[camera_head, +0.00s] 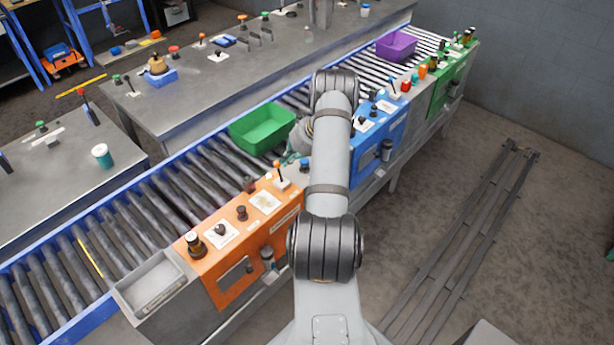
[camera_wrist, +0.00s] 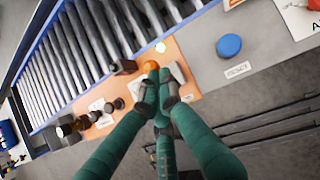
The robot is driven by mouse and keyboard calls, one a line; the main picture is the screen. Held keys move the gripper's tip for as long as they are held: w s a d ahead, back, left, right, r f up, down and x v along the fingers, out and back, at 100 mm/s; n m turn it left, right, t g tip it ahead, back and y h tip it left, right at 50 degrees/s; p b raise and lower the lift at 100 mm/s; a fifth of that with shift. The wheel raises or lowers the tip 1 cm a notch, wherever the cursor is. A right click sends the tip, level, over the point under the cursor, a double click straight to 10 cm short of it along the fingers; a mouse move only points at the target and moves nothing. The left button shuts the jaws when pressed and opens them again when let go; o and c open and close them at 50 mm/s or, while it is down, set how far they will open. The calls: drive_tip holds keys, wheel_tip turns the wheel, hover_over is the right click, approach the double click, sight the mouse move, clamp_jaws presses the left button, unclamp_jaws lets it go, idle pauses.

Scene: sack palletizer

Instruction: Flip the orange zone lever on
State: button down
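The orange zone panel (camera_head: 238,262) sits on the near side of the conveyor. Its lever (camera_head: 278,166) has an orange knob and stands on a white base at the panel's right end. In the wrist view the orange knob (camera_wrist: 151,66) is just beyond my fingertips, with the pale base beside them. My gripper (camera_head: 294,157) is partly hidden by my arm in the head view, close to the lever. In the wrist view the green fingers of my gripper (camera_wrist: 162,88) converge with tips together, and nothing shows held between them. Whether they touch the lever is unclear.
A blue reset button (camera_wrist: 228,46) is right of the lever. Dark knobs (camera_head: 241,213) stand along the orange panel. A green bin (camera_head: 262,128) is on the rollers behind. A blue panel (camera_head: 375,150) and a green panel (camera_head: 450,80) continue to the right.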

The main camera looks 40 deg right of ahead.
drive_tip(key=shift+w+a+r, duration=0.1)
drive_tip(key=shift+r+p, duration=0.6)
drive_tip(key=shift+r, duration=0.1)
drive_tip(key=shift+r, duration=0.1)
drive_tip(key=s+d+r+b, duration=0.1)
drive_tip(key=s+d+r, duration=0.1)
drive_tip(key=r, duration=1)
drive_tip(key=shift+s+r, duration=0.15)
drive_tip(key=shift+s, duration=0.55)
drive_tip(key=shift+d, duration=0.1)
